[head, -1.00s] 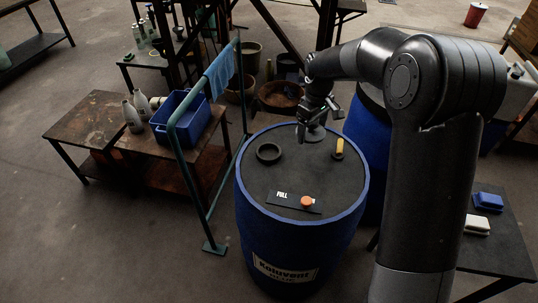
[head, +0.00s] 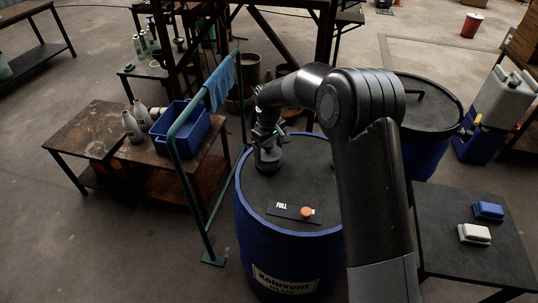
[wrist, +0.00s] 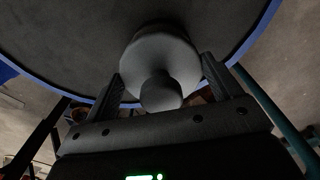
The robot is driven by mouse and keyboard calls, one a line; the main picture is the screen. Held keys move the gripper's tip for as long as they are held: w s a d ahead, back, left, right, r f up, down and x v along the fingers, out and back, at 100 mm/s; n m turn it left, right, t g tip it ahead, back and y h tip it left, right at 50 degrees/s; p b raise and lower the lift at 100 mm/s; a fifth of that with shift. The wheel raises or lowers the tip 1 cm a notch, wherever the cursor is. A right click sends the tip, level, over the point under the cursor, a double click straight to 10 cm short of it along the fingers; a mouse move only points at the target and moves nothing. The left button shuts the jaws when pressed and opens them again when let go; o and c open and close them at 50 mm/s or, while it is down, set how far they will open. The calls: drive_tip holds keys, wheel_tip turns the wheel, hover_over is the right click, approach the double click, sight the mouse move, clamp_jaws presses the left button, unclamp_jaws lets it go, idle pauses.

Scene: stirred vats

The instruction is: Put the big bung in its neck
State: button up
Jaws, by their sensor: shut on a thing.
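My gripper (head: 268,133) is over the left back part of the blue drum's dark top (head: 285,180). It is shut on the big bung (wrist: 160,65), a grey round stopper, by its knob (wrist: 161,93), which sits between the two fingers in the wrist view. In the head view the bung (head: 266,156) is at the spot of the dark ring-shaped neck, which is mostly or wholly hidden by it. I cannot tell whether the bung is seated in the neck or just above it.
A green rail (head: 190,170) with a blue cloth stands close left. A side table (head: 470,262) with a blue and a white block is at right.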

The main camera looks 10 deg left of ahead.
sight(269, 152)
drive_tip(key=shift+f, duration=1.4)
drive_tip(key=shift+f, duration=0.35)
